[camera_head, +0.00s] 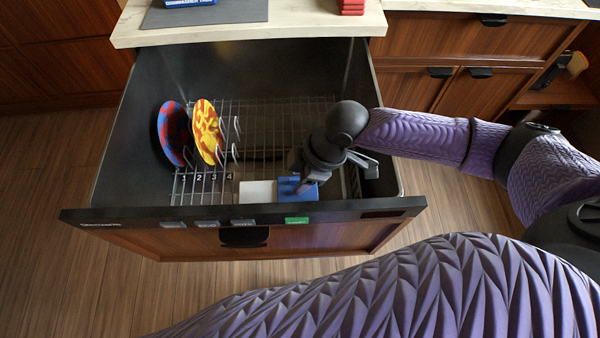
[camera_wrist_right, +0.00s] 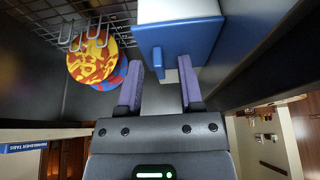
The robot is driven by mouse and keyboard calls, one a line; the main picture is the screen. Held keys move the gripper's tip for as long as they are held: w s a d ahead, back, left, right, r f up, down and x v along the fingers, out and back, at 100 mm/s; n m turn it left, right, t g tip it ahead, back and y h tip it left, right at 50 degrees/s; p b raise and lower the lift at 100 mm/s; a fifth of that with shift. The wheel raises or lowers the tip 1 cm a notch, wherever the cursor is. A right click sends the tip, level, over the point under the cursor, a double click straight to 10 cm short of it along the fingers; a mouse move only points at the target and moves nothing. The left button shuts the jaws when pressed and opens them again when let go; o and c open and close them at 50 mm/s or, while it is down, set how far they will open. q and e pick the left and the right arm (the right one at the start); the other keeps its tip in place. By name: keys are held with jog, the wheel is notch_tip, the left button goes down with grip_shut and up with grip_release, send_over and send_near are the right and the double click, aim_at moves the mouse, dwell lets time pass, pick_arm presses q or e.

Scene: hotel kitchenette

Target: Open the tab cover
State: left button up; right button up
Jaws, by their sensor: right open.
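The blue tab cover (camera_head: 297,189) is at the front of the open dishwasher drawer, just right of a white block (camera_head: 257,192). In the right wrist view the cover (camera_wrist_right: 190,42) is a blue panel with a small upright blue tab handle (camera_wrist_right: 158,63), and the white surface (camera_wrist_right: 178,10) lies beyond it. My right gripper (camera_head: 308,180) reaches down into the drawer over the cover and partly hides it. In the wrist view its two fingers (camera_wrist_right: 160,88) are apart with nothing held, and the handle stands just ahead of the gap; contact cannot be told. My left gripper is not in view.
The drawer's front panel (camera_head: 150,216) has buttons and a green label along its top. A wire rack (camera_head: 265,125) holds a red-blue plate (camera_head: 172,133) and a yellow-red plate (camera_head: 207,131) on the left. A pale countertop (camera_head: 270,30) overhangs the drawer's back.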

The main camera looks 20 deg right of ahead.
grip_shut()
dwell(1.3)
